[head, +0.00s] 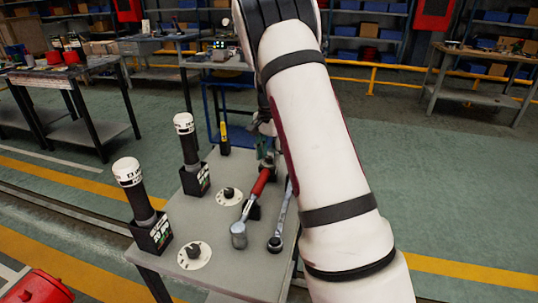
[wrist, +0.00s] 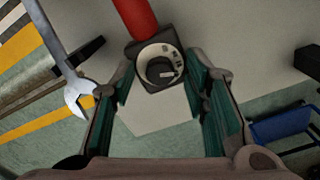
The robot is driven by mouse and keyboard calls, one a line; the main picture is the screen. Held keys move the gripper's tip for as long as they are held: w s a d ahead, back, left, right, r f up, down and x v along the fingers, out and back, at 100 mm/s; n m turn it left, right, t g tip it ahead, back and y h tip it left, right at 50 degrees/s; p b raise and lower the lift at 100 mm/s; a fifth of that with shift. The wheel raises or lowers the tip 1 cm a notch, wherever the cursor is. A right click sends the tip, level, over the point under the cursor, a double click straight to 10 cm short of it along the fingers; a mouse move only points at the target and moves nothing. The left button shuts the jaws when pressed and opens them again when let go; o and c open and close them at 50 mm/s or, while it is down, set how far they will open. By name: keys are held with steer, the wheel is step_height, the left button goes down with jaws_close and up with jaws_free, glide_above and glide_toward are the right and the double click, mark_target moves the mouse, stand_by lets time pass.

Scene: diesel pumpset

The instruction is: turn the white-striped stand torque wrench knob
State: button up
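The torque wrench has a red handle (head: 261,181) and lies on the bench stand. In the wrist view, its red shaft (wrist: 137,18) runs into a dark housing with a round white-ringed knob (wrist: 157,67), dark in the middle with small dark marks. I cannot make out a white stripe on the stand. My gripper (wrist: 161,78) is open, with green-padded fingers on both sides of the knob. Whether they touch it is unclear. In the head view, my gripper (head: 264,148) is mostly hidden by my arm, at the far end of the wrench.
A steel wrench (head: 281,222) lies beside the red one; its open jaw (wrist: 77,92) shows at left in the wrist view. Two black tools with white caps (head: 128,172) stand in holders. Two white dials (head: 194,256) and a yellow-handled tool (head: 224,136) share the grey bench top (head: 218,212).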

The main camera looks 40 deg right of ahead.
mark_target(269, 157)
step_height(269, 157, up, 12)
stand_by(0.6)
stand_by(0.4)
